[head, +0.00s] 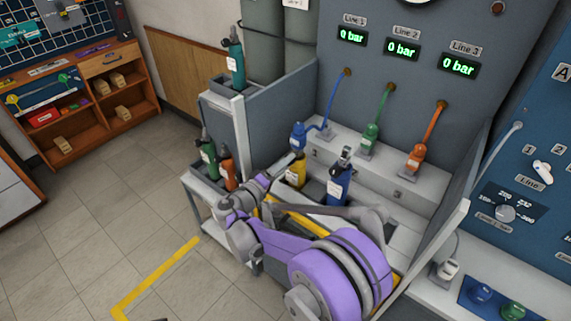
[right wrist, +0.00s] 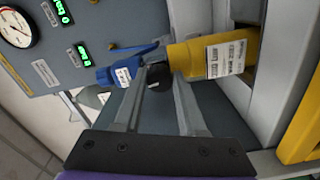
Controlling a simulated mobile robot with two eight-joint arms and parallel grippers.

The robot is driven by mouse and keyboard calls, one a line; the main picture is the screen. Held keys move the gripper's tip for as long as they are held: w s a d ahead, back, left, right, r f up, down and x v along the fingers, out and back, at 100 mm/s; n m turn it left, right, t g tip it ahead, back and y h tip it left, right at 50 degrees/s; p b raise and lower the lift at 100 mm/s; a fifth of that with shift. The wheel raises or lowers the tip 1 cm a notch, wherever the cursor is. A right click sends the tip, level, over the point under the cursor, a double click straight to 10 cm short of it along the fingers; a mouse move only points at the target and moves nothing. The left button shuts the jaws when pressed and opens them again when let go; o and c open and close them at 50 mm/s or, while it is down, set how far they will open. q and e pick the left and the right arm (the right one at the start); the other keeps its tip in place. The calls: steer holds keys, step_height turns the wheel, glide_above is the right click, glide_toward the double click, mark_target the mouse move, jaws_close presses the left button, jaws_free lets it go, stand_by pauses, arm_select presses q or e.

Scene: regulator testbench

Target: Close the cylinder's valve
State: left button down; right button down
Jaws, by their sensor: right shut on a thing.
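A yellow cylinder (head: 297,172) with a white label stands in the bench next to a blue cylinder (head: 338,190). In the right wrist view the yellow cylinder (right wrist: 218,55) lies across the upper right, with a black valve knob (right wrist: 158,77) at its end. My right gripper (head: 282,167) reaches to the top of the yellow cylinder from the left. In the right wrist view the right gripper (right wrist: 160,84) has its two fingers on either side of the black knob, shut on it. My left gripper is not in view.
The displays above (head: 402,49) read 0 bar. A grey side panel (head: 275,110) borders the bench. Green (head: 209,160) and orange (head: 228,174) cylinders stand on the left cart.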

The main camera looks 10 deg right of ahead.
steer(key=shift+m, duration=0.7)
steer(key=shift+c, duration=2.4)
jaws_free()
steer(key=v, duration=1.1)
